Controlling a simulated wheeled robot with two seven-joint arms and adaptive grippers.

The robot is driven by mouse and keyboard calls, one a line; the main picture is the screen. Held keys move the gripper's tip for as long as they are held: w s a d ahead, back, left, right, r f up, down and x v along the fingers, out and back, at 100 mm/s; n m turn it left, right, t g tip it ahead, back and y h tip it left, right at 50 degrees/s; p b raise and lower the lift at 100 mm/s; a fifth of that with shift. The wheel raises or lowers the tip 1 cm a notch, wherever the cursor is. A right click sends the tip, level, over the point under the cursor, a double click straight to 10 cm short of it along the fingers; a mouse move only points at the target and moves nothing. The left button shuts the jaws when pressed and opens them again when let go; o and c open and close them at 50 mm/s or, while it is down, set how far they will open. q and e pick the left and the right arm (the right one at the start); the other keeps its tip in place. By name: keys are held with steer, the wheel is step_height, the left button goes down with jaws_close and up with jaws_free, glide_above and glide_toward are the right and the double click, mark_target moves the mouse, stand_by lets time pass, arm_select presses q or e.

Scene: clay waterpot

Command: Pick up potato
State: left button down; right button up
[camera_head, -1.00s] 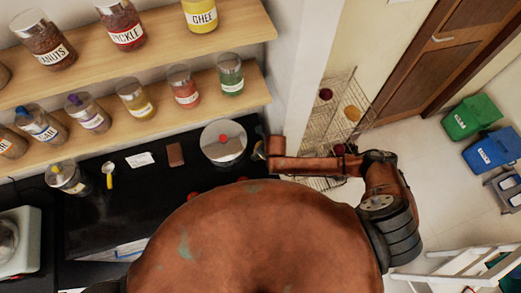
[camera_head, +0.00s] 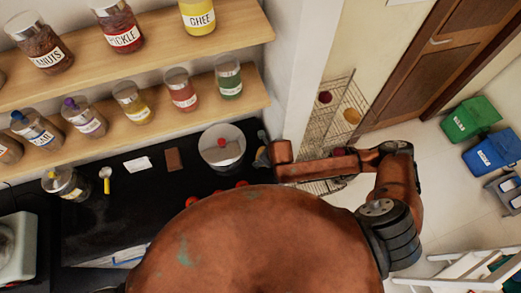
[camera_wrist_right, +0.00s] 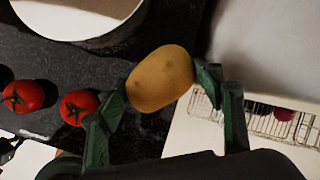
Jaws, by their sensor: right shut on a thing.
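In the right wrist view a yellow-brown oval potato (camera_wrist_right: 160,78) is held between the two green fingers of my right gripper (camera_wrist_right: 158,92), one finger against each side. The potato is over the edge of the black counter, in front of the pale floor. In the head view my right gripper (camera_head: 262,156) is by the right end of the counter, beside the round pot, and the potato in it cannot be made out. My left gripper is not in view.
Red tomatoes (camera_wrist_right: 79,107) lie on the black counter (camera_head: 120,215) near a silver pot (camera_head: 222,147). A wire rack (camera_wrist_right: 270,122) stands right of the counter. Shelves with labelled jars (camera_head: 128,102) run above. My large rusty body hides the front of the counter.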

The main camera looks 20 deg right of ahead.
steer(key=s+b, duration=0.1)
steer(key=s, duration=1.4)
steer(key=shift+s+d+b, duration=0.2)
steer(key=shift+b, duration=0.1)
